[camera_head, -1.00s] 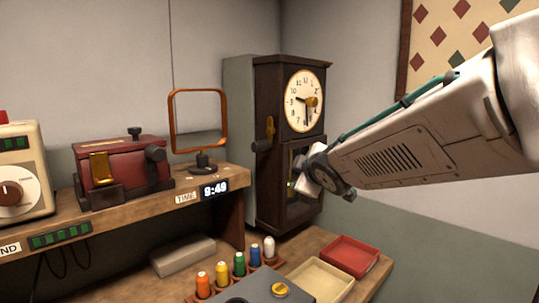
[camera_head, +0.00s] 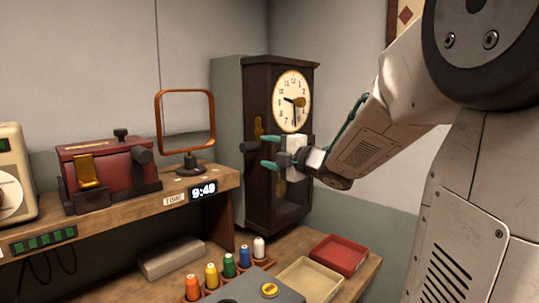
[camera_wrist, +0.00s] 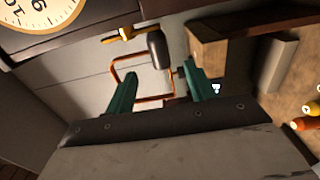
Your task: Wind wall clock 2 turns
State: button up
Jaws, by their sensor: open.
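The dark wooden wall clock (camera_head: 258,195) stands against the corner, its round cream face (camera_head: 287,85) turned to the right. A gold knob (camera_head: 299,101) sits on the face. On the clock's left side is a gold winding crank (camera_head: 258,127) with a dark handle (camera_head: 249,147). Part of the face shows at upper left.
A wooden shelf (camera_head: 130,216) at left carries a red device (camera_head: 105,168), an orange-framed mirror or lens (camera_head: 157,120) and a 9:49 display (camera_head: 204,190). Below are colored spools (camera_head: 228,264), a red tray (camera_head: 339,252) and a cream tray (camera_head: 309,282).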

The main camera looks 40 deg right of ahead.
aim_at(252, 148)
jog(key=shift+w+a, duration=0.2)
jog(key=shift+w, duration=0.9)
jog(key=shift+w+a, duration=0.25)
jog(key=shift+w, duration=0.85)
jog(key=shift+w+a, duration=0.2)
jog(key=shift+w, duration=0.9)
jog(key=c, duration=0.8)
jog(key=shift+c, duration=0.2)
